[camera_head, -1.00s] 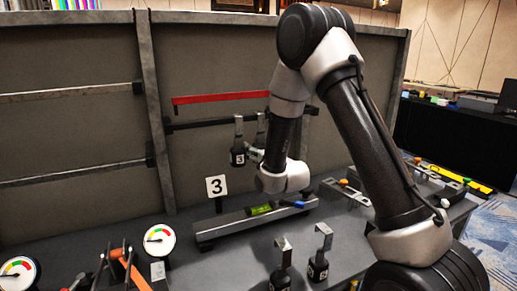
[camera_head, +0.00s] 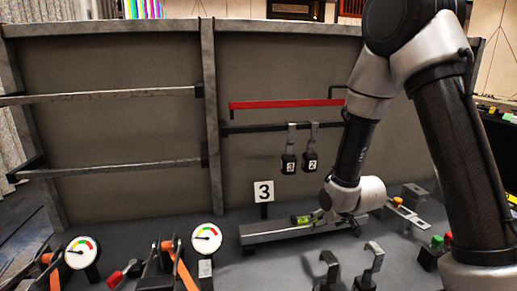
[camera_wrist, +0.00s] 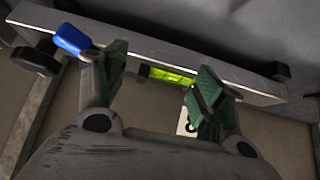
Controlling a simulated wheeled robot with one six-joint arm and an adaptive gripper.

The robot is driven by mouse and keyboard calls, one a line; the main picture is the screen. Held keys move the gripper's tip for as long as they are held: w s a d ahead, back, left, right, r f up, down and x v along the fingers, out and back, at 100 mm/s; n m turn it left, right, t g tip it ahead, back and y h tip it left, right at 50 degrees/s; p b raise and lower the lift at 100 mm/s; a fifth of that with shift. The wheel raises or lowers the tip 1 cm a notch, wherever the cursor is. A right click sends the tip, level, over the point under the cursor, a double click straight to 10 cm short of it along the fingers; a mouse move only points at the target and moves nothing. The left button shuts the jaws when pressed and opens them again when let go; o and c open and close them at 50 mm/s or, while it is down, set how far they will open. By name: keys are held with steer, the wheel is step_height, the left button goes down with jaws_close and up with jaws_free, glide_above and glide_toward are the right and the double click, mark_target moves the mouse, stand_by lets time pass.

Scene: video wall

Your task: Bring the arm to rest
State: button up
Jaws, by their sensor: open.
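My gripper (camera_wrist: 152,90) is open in the wrist view, its two green-padded fingers apart with nothing gripped between them. Beyond the fingers is a grey rail with a green spirit level (camera_wrist: 173,76) and a blue-tipped part (camera_wrist: 72,39). In the head view my arm (camera_head: 358,150) reaches down from the upper right. Its wrist (camera_head: 357,194) is over the right part of the grey rail (camera_head: 275,235), close to the green level (camera_head: 303,219). The fingertips are mostly hidden there, so I cannot tell whether they touch anything.
Two hooked weights, marked 3 (camera_head: 289,163) and 2 (camera_head: 311,160), hang from a black bar (camera_head: 262,127) below a red bar (camera_head: 285,104). Dial gauges (camera_head: 206,237) and (camera_head: 81,252) stand at the front left. Two more hooked pieces (camera_head: 328,268) stand in front of the rail.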

steer(key=s+d+r+m+g, duration=0.1)
steer(key=s+d+r, duration=0.3)
steer(key=s+r, duration=0.4)
steer(key=s+d+r+g+h, duration=0.1)
steer(key=s+d+r, duration=0.3)
steer(key=s+r, duration=0.5)
steer(key=s+d+r+m+g, duration=0.1)
steer(key=s+d+r, duration=0.4)
steer(key=s+r, duration=0.3)
steer(key=shift+s+r+m+h, duration=0.3)
steer(key=shift+s+r+h, duration=0.1)
steer(key=shift+s, duration=0.7)
